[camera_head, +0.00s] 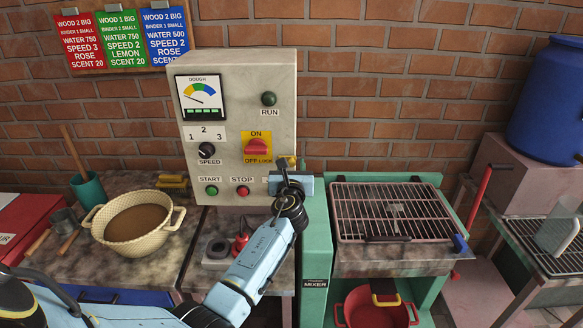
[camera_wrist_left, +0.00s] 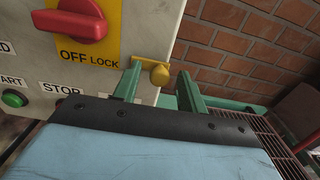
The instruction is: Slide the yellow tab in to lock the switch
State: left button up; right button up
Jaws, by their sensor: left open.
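The yellow tab (camera_wrist_left: 157,73) sticks out from the right edge of the control box, beside the red switch (camera_wrist_left: 70,20) on its yellow OFF LOCK plate. In the head view the red switch (camera_head: 256,147) sits under the word ON, and the tab (camera_head: 287,161) shows just above my gripper. My left gripper (camera_wrist_left: 158,88) is open, with its two green fingers on either side of the tab in the left wrist view. I cannot tell whether a finger touches it. In the head view the left gripper (camera_head: 292,171) is at the box's lower right corner. My right gripper is not in view.
The grey control box (camera_head: 235,80) stands against a brick wall. A cream pot (camera_head: 137,217) is on the counter at left. A mixer with a wire grate (camera_head: 395,210) stands at right, with a red pot (camera_head: 373,308) below it.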

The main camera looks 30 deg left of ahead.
pick_arm(q)
jog(key=shift+c, duration=0.2)
grip_shut()
jog(key=a, duration=0.1)
jog(key=s+a+p, duration=0.1)
jog(key=shift+s+a+p, duration=0.2)
jog(key=shift+a+p, duration=0.1)
jog(key=shift+o, duration=0.2)
grip_release()
jog(key=shift+s+a, duration=0.1)
jog(key=shift+s, duration=0.05)
